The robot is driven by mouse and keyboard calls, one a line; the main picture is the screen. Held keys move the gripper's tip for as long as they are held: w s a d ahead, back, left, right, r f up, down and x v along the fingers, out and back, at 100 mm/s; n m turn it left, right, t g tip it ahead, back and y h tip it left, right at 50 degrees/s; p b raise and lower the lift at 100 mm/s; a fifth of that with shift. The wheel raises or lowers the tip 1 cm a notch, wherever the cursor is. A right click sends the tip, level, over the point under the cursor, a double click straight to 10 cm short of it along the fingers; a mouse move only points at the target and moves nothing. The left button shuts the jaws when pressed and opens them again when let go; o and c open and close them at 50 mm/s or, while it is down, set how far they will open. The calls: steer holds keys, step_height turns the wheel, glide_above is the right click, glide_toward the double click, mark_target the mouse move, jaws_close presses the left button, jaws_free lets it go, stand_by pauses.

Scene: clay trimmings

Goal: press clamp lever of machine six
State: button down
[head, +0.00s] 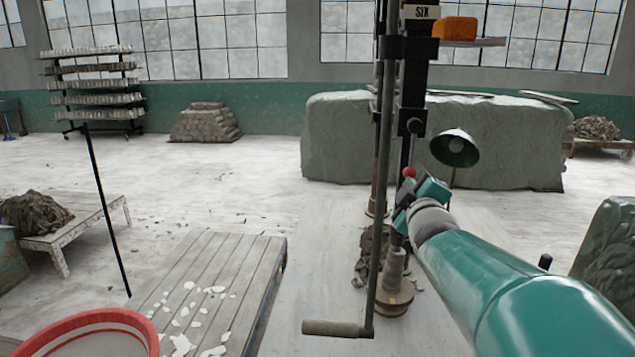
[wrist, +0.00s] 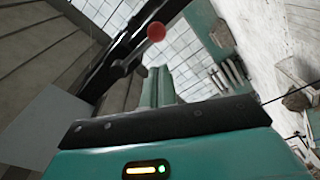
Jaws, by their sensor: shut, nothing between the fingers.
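The knob also shows in the wrist view (wrist: 156,31), on a dark lever arm (wrist: 130,61). My gripper (head: 412,195) is teal and reaches in from the lower right, close to the knob. In the wrist view its fingers (wrist: 157,76) are together and empty, with the knob just past their tips. I cannot tell whether they touch it.
A lamp shade (head: 454,148) hangs right of the column. A long crank handle (head: 335,328) sticks out at the front. A pallet (head: 255,265) with white scraps and a red-rimmed tub (head: 133,318) stand left. Large clay blocks (head: 480,150) stand behind.

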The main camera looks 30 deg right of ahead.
mark_target(412, 152)
steer(key=x, duration=0.7)
steer(key=shift+w, duration=0.4)
